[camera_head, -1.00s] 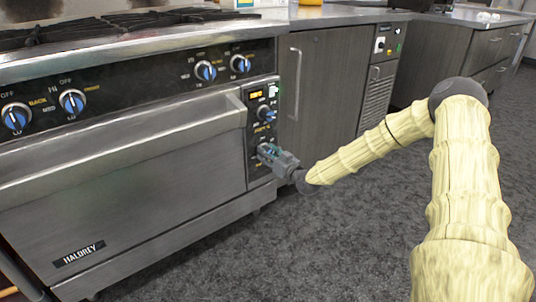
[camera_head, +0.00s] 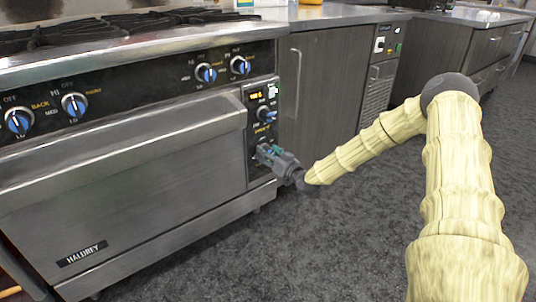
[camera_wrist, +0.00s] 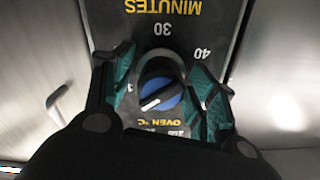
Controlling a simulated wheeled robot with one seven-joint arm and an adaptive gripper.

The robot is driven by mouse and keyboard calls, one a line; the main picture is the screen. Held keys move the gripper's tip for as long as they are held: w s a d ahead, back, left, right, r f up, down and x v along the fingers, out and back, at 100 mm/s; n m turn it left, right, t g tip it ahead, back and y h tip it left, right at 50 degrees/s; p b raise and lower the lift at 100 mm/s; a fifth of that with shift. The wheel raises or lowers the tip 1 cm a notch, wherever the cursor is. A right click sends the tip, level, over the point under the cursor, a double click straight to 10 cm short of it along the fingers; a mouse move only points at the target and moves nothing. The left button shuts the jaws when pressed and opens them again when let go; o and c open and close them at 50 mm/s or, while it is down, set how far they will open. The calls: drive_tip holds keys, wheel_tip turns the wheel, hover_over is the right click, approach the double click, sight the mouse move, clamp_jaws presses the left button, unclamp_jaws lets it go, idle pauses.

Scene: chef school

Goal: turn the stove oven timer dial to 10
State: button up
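The stove oven (camera_head: 130,150) has a narrow black control panel at its right end. In the wrist view the timer dial (camera_wrist: 160,92), dark-rimmed with a blue face and a white line, sits in the middle, upside down. MINUTES, 30 and 40 show above it. A number at its left is mostly hidden. The white line lies slantwise; I cannot tell its exact setting. My gripper (camera_head: 270,152) is at the lower panel. Its teal-padded fingers (camera_wrist: 158,82) are open on either side of the dial, close to it. Contact is unclear.
Another blue dial (camera_head: 265,113) and a lit display (camera_head: 257,95) are above on the panel. The oven door handle (camera_head: 130,150) juts out at the left. A dark cabinet (camera_head: 320,100) stands to the right. The grey floor (camera_head: 300,240) in front is clear.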

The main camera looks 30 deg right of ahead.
drive_tip(key=shift+s, duration=0.1)
drive_tip(key=s, duration=1.1)
drive_tip(key=shift+s+d, duration=0.4)
drive_tip(key=shift+d, duration=0.05)
drive_tip(key=shift+f, duration=0.1)
